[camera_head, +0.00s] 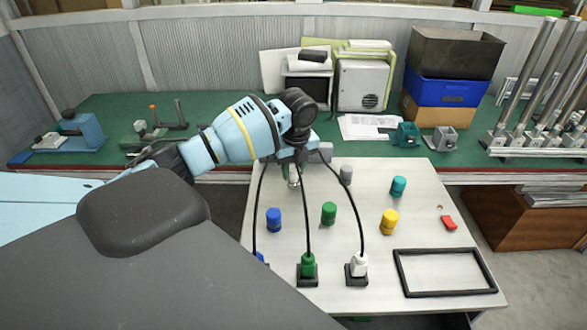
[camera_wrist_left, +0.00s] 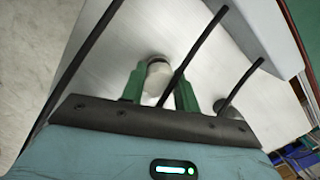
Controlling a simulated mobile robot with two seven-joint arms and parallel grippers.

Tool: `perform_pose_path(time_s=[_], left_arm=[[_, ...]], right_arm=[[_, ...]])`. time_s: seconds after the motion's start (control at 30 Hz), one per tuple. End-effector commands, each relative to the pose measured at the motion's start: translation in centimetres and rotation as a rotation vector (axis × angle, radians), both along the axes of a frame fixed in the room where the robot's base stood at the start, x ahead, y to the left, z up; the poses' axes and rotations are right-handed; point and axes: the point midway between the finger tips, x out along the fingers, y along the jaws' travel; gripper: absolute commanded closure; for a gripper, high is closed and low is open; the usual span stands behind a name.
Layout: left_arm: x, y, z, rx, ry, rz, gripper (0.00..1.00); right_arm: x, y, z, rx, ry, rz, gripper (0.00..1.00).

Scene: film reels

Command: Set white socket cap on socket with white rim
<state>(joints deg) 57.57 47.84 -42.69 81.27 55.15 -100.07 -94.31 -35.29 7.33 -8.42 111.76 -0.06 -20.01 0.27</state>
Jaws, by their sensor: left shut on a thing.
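My left gripper (camera_head: 293,178) hangs over the back left part of the light table. In the left wrist view its green fingers (camera_wrist_left: 160,88) are shut on a white cap (camera_wrist_left: 157,82). I cannot tell whether the cap touches the table. A white connector (camera_head: 359,264) with a black cable stands on a small dark square base at the table's front, right of a similar green one. This white piece looks like the white-rimmed socket, but its rim is too small to make out. My right gripper is not in view.
Blue (camera_head: 274,220), green (camera_head: 329,213), yellow (camera_head: 389,222), teal (camera_head: 398,186) and grey (camera_head: 346,174) caps stand apart on the table. A black frame (camera_head: 401,275) and a red piece (camera_head: 448,223) lie at right.

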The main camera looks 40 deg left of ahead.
Motion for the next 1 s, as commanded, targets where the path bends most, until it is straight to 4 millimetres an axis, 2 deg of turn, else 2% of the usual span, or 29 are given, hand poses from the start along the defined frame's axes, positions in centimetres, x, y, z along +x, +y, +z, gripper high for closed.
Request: perform_pose_path(time_s=[1.0], left_arm=[[-0.01,0.0,-0.95,0.0,0.001,0.0,0.91]], right_arm=[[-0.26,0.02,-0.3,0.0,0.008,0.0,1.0]])
